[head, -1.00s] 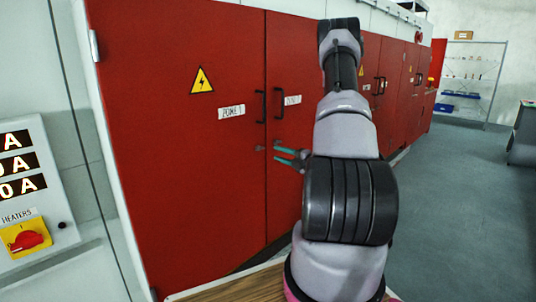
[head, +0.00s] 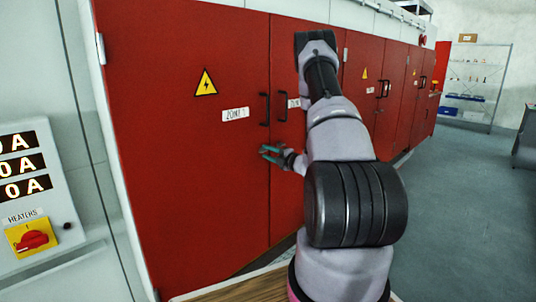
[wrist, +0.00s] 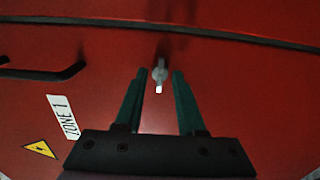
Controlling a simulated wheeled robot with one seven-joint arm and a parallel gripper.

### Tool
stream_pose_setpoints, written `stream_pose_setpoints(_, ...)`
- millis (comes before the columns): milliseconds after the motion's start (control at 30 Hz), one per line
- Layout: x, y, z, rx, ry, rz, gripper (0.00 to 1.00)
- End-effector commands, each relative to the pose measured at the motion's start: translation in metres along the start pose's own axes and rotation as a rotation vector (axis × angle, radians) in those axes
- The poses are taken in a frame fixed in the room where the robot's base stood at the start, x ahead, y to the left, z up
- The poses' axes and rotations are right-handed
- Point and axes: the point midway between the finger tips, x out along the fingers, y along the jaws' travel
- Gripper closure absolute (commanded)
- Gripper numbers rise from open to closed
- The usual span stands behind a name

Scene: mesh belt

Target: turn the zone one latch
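The zone one latch (wrist: 159,74) is a small grey metal piece on the red door, close to the door seam. In the wrist view it lies between my gripper's fingertips (wrist: 159,82), its pale end pointing down the picture. My gripper is open, with a teal finger on each side and a visible gap to the latch. In the head view my gripper (head: 270,154) is at the seam below the door handle and hides the latch. The ZONE 1 label (wrist: 62,117) shows on the same door; it is also in the head view (head: 235,114).
A black door handle (head: 265,108) stands out above the latch, with another handle (head: 281,106) on the neighbouring door. A heaters panel with a red knob (head: 33,239) is at the far left. Open floor (head: 450,220) lies to the right.

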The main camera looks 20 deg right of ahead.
Motion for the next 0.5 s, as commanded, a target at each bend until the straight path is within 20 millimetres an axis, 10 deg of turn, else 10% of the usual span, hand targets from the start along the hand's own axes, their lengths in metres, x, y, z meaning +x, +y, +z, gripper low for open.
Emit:
stream_pose_setpoints(167,0.0000,0.0000,0.0000,0.000,0.000,0.000,0.61)
stream_pose_setpoints(300,0.0000,0.0000,-0.0001,0.000,0.001,0.000,1.00)
stream_pose_setpoints(500,-0.0001,0.0001,-0.0002,-0.004,0.001,0.000,1.00)
